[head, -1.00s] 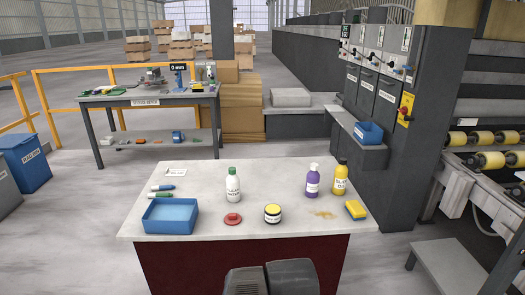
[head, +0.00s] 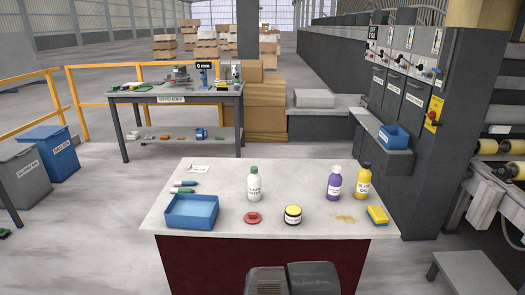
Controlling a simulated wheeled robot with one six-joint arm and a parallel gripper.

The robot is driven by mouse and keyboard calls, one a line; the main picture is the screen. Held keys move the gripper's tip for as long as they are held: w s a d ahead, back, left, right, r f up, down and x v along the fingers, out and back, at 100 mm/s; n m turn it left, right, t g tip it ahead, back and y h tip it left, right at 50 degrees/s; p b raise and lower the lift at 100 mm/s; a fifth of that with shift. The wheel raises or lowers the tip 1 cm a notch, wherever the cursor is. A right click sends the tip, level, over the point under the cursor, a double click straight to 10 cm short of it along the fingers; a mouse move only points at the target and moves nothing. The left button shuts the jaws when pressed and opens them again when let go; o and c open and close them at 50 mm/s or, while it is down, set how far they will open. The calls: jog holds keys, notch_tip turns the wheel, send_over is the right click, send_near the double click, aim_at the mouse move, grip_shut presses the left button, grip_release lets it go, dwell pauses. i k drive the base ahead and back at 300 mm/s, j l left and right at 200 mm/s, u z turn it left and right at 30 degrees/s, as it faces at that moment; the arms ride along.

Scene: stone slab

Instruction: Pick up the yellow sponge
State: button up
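The yellow sponge (head: 377,213) lies on the right side of the pale slab top (head: 225,225), close to its right edge. It is yellow above with a blue side showing below. A brownish stain (head: 343,218) marks the slab just left of it. My gripper (head: 293,279) shows at the bottom middle as two dark blocks in front of the slab's near edge. It is apart from the sponge, lower and to the left. Whether it is open or shut does not show clearly.
A yellow bottle (head: 362,182) and a purple bottle (head: 333,184) stand behind the sponge. A yellow-lidded jar (head: 292,215), red disc (head: 252,218), white bottle (head: 254,185) and blue tray (head: 191,211) sit farther left.

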aim_at(376, 213)
jog(key=i+l, duration=0.4)
jog(key=l, duration=0.15)
jog(key=i+l, duration=0.85)
jog(key=l, duration=0.25)
jog(key=l+z, duration=0.05)
